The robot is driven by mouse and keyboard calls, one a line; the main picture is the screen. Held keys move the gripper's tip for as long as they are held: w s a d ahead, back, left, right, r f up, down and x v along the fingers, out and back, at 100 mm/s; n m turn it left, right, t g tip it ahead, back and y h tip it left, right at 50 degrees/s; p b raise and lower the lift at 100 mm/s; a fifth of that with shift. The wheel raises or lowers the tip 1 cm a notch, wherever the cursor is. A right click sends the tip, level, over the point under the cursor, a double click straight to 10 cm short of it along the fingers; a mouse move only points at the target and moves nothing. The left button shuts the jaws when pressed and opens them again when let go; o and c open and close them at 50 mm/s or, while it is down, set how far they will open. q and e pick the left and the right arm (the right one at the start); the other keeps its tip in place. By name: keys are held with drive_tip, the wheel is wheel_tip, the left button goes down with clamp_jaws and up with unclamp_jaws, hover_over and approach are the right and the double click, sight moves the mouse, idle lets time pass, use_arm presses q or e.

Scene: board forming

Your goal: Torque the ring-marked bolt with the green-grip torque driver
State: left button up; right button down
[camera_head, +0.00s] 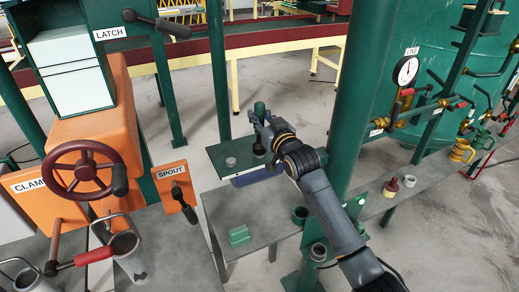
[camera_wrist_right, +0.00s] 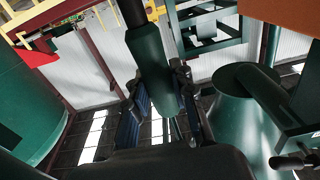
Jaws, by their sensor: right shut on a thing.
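My right gripper (camera_head: 262,133) is shut on the green grip of the torque driver (camera_head: 259,109), which stands about upright above a dark green plate (camera_head: 222,150). In the right wrist view the thick green grip (camera_wrist_right: 152,62) lies between the two fingers (camera_wrist_right: 158,105). A grey bolt head (camera_head: 231,161) shows on the plate, left of the driver. The driver's lower end is at a dark round part (camera_head: 258,149) on the plate; I cannot tell whether it touches a bolt there. No ring mark is clear. My left gripper is not in view.
A green post (camera_head: 351,100) stands close to my right arm. Orange machinery with a handwheel (camera_head: 84,168) is at left; gauge piping (camera_head: 405,72) is at right.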

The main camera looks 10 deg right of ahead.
sight(260, 103)
drive_tip(key=shift+w+r+p, duration=0.15)
drive_tip(key=shift+r+p, duration=0.7)
drive_tip(key=shift+p, duration=0.15)
wheel_tip(260, 103, up, 3)
drive_tip(key=shift+p, duration=1)
drive_tip(key=shift+r, duration=1)
drive_tip(key=shift+r, duration=2.45)
